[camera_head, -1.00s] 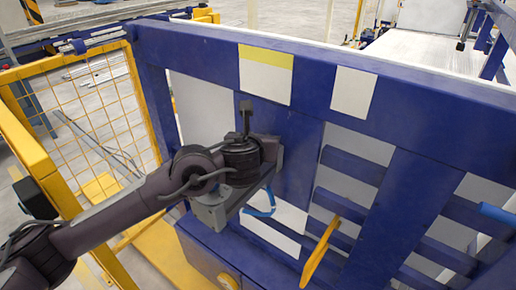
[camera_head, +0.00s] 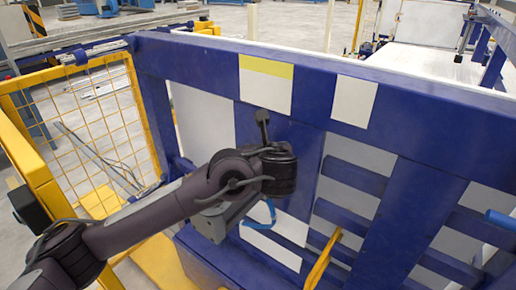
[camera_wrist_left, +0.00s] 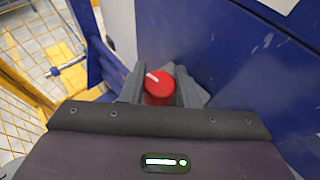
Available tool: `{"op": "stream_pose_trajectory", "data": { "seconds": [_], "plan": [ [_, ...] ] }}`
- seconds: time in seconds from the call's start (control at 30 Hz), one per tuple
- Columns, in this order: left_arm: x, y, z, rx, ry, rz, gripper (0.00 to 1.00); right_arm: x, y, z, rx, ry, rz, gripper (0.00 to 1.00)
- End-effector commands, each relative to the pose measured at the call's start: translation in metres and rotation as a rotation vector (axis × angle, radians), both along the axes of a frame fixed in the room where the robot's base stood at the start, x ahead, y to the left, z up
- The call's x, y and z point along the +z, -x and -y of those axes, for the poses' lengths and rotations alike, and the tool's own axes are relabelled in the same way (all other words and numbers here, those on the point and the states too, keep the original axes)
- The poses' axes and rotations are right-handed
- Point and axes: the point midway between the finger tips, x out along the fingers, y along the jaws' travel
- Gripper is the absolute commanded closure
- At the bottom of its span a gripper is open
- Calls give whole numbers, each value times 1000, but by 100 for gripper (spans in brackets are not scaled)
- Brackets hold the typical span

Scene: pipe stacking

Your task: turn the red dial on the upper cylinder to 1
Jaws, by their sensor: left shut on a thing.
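The red dial (camera_wrist_left: 160,88) shows in the left wrist view, with a white mark on its top pointing to the upper left. My left gripper (camera_wrist_left: 158,94) has its grey fingers on both sides of the dial and is shut on it. In the head view my left gripper (camera_head: 222,222) is at the front of the blue frame, and the dial is hidden there. I cannot make out the cylinder under the dial or any numbers. My right gripper is not in view.
The blue frame (camera_head: 400,105) with white panels stands close in front of my arm. A yellow lever (camera_head: 322,262) sticks out right of the gripper. A yellow mesh fence (camera_head: 85,110) stands at the left.

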Motion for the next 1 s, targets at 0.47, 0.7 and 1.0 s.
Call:
{"op": "stream_pose_trajectory", "data": {
  "seconds": [0.47,0.7,1.0],
  "plan": [
    [0,0,0,0,0,0,50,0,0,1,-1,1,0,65],
    [3,11,3,-3,3,-1,50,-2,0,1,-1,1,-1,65],
    [22,57,11,-4,4,-1,50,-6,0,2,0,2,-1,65]
  ]
}}
